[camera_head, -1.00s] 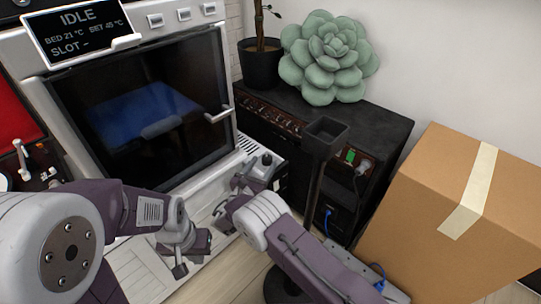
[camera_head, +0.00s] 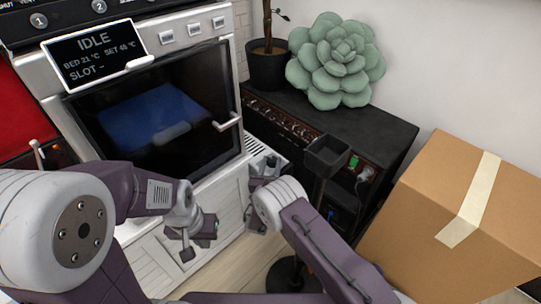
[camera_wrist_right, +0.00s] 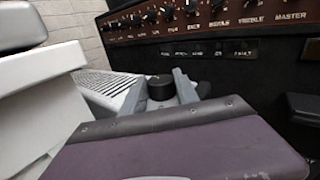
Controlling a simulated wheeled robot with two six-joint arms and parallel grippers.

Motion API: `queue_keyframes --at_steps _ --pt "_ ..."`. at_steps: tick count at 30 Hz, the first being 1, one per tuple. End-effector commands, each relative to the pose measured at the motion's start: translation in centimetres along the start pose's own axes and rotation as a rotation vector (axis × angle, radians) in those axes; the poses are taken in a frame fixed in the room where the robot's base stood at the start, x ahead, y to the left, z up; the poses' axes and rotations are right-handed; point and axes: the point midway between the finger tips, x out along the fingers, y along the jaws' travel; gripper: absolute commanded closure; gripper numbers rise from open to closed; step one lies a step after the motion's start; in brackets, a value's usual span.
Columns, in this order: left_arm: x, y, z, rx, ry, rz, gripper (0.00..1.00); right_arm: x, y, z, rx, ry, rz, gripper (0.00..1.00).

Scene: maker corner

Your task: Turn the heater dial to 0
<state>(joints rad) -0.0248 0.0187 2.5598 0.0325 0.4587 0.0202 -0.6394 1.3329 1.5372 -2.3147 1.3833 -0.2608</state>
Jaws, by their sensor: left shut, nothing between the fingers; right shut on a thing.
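The heater (camera_head: 258,144) is a low white unit with a slatted grille, between the white machine and the black amplifier. Its black dial (camera_wrist_right: 160,87) stands between the fingers of my right gripper (camera_wrist_right: 163,88) in the right wrist view. That gripper is shut on the dial. In the head view, my right gripper (camera_head: 262,172) is at the heater's near end and partly hidden by its own wrist. My left gripper (camera_head: 203,238) is shut and empty, in front of the machine's lower panel. I cannot read any dial marking.
A white machine (camera_head: 218,64) with a dark glass door stands left of the heater. A black amplifier (camera_head: 385,133) with a succulent (camera_head: 335,65) on it stands right. A black stand (camera_head: 325,155) rises close to my right arm. A cardboard box (camera_head: 410,215) is at right.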

Motion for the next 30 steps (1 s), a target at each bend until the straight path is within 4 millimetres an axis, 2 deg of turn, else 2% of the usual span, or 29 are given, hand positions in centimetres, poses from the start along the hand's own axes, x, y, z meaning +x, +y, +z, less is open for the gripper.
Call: queue_keyframes --at_steps 1,3,15,16,18,26,30 --pt "-1.2 0.0 -0.1 0.000 0.000 0.000 1.00 0.1 -0.5 0.6 -0.003 -0.003 0.029 1.00" --pt "-1.6 0.0 -0.1 0.000 0.000 0.000 1.00 0.1 -0.4 0.4 -0.001 -0.006 0.073 1.00" --pt "-1.6 0.0 -0.1 0.000 -0.001 0.000 1.00 0.0 -0.2 0.0 0.005 -0.010 0.119 1.00" --pt "-1.6 0.0 -0.1 0.000 -0.001 0.000 1.00 0.0 -0.2 0.0 0.005 -0.010 0.118 0.58" --pt "-1.6 0.0 -0.1 0.000 -0.001 0.000 1.00 0.0 -0.2 0.0 0.004 -0.010 0.118 0.42" --pt "-1.6 0.0 -0.1 0.000 -0.001 0.000 1.00 0.0 -0.2 0.0 0.004 -0.009 0.119 0.42" --pt "-2.8 0.1 -0.3 0.000 -0.001 0.000 1.00 -1.3 -0.3 0.3 0.002 -0.005 0.120 0.42"
